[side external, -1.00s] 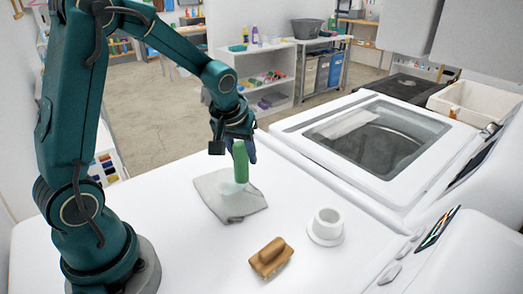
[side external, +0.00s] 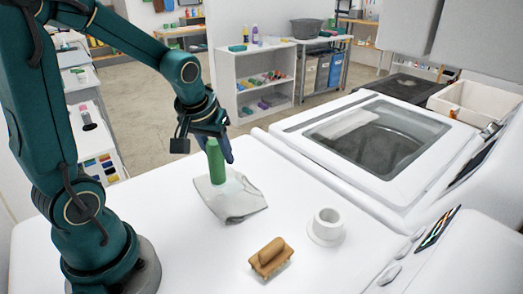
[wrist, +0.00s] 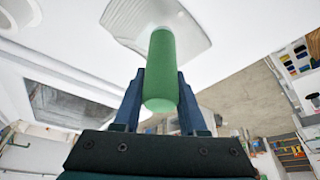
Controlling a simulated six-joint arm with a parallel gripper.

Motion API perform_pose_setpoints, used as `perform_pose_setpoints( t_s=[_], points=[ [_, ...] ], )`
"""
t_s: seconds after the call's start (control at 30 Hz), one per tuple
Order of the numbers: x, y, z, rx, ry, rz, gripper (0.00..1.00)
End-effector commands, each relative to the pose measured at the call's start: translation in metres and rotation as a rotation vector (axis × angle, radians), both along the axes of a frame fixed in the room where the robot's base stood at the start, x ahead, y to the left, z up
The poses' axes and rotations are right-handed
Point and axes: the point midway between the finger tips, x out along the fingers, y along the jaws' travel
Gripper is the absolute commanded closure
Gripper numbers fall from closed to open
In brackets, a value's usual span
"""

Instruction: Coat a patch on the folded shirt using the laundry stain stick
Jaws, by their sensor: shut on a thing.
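The green stain stick (side external: 215,161) is held upright in my gripper (side external: 222,150), with its lower end at the folded shirt. In the wrist view the stick (wrist: 160,65) stands between my two blue fingers (wrist: 160,98). The grey folded shirt (side external: 235,207) lies flat on the white top. The stick's lower end is over its far left part; I cannot tell for certain whether it touches. A paler patch shows on the shirt beside the stick. The shirt is partly visible behind the stick in the wrist view (wrist: 125,18).
A wooden brush (side external: 270,258) and a white round holder (side external: 326,226) stand on the white worktop (side external: 180,255) to the right of the shirt. A washer with a glass lid (side external: 372,140) is at the right. The front left worktop is clear.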

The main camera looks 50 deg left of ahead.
Motion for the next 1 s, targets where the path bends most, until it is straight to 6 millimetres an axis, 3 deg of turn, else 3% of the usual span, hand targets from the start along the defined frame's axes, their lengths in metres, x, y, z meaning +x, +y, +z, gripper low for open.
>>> perform_pose_setpoints(
  t_s=[0.6, 1.0],
  points=[
    [0.000, 0.000, 0.053, -0.001, -0.002, 0.001, 1.00],
    [0.000, 0.000, 0.055, -0.002, 0.001, 0.000, 1.00]
  ],
)
